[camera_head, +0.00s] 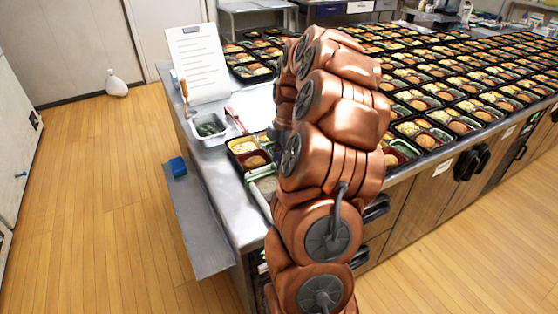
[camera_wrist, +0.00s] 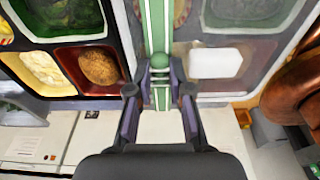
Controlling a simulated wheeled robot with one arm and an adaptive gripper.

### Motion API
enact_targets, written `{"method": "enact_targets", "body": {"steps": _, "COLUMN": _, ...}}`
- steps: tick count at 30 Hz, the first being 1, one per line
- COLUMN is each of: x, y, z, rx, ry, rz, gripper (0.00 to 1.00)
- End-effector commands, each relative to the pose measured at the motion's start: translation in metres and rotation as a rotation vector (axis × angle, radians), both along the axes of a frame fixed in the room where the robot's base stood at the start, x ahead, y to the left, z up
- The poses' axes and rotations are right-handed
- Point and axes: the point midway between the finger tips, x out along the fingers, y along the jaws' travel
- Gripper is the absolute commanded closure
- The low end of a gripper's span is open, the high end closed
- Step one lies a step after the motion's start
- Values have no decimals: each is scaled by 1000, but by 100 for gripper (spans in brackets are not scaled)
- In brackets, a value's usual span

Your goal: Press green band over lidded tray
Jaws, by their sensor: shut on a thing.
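The band runs from the fingertips to the top edge of the picture. Behind and to the right of it lies the tray with a clear, hazy lid (camera_wrist: 265,58), its contents showing through. The band crosses the left part of this tray in the picture; I cannot tell whether it touches the lid. In the head view my copper arm hides the gripper and the band.
An open filled tray (camera_wrist: 115,42) sits just left of the band. In the head view there are a small container of green pieces (camera_head: 210,126), a clipboard sheet (camera_head: 197,65) and a blue sponge (camera_head: 178,166). Many filled trays (camera_head: 450,95) crowd the counter at right.

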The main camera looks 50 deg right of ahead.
Motion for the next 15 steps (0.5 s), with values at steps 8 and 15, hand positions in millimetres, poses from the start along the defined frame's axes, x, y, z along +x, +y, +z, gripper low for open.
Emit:
{"method": "enact_targets", "body": {"steps": 8, "x": 0, "y": 0, "z": -1, "rx": 0, "ry": 0, "rz": 0, "gripper": 100}}
{"method": "enact_targets", "body": {"steps": 15, "x": 0, "y": 0, "z": -1, "rx": 0, "ry": 0, "rz": 0, "gripper": 73}}
